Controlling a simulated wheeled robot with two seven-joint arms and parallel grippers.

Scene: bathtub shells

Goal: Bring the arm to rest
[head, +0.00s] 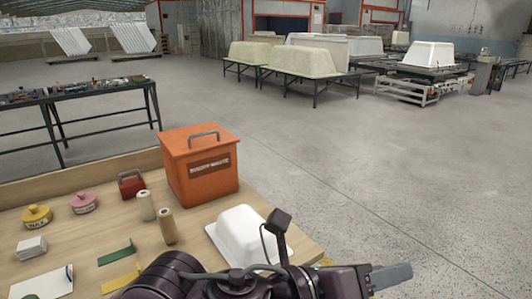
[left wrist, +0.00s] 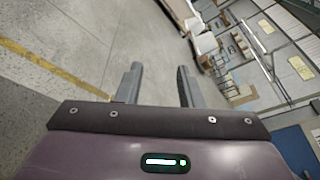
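My left arm lies across the bottom of the head view, in front of the wooden table (head: 110,232). My left gripper (head: 392,275) points right, beyond the table's right end and over the grey floor. In the left wrist view its two fingers (left wrist: 160,70) stand apart with only floor showing between them, so it is open and empty. My right gripper is not in view.
On the table are an orange lidded bin (head: 200,170), a white tub-shaped piece (head: 240,228), two spools (head: 167,226), a red box (head: 131,184) and tins (head: 37,215). A dark bench (head: 75,95) stands behind. The floor (head: 400,170) to the right is clear.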

